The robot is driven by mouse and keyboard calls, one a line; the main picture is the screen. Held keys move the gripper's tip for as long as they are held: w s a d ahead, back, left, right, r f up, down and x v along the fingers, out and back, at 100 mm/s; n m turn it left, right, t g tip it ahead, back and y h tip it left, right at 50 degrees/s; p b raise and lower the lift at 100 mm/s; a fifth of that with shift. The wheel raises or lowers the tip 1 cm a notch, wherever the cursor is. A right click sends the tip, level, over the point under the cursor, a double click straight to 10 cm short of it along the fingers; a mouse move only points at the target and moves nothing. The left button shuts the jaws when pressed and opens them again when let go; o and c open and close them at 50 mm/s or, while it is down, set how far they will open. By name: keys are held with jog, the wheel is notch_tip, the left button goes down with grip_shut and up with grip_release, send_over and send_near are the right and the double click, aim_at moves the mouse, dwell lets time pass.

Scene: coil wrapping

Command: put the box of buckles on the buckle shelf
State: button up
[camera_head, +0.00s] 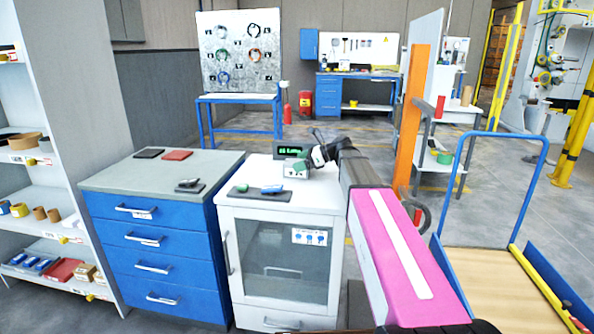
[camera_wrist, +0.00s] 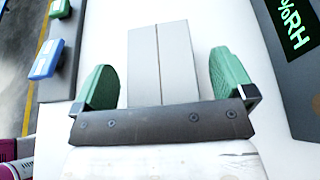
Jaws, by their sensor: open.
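A light grey box with a seam down its middle (camera_wrist: 165,60) stands on the white cabinet top; no label shows, so I cannot tell its contents. My gripper (camera_head: 299,166) is over the back of that cabinet. In the wrist view, its two green fingers (camera_wrist: 166,84) are open, one on each side of the box, with a gap on both sides. In the head view my gripper and arm largely hide the box. A white shelf unit (camera_head: 70,187) with several tiers stands at the left; I cannot tell which tier is for buckles.
The white cabinet (camera_head: 235,203) also carries a dark mat with green and blue tools (camera_head: 271,189) and a dark humidity display (camera_head: 289,150). A blue drawer cabinet (camera_head: 150,228) stands between it and the shelf. A blue-handled cart (camera_head: 490,265) is at right.

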jog(key=shift+r, duration=0.1)
jog(key=c, duration=1.4)
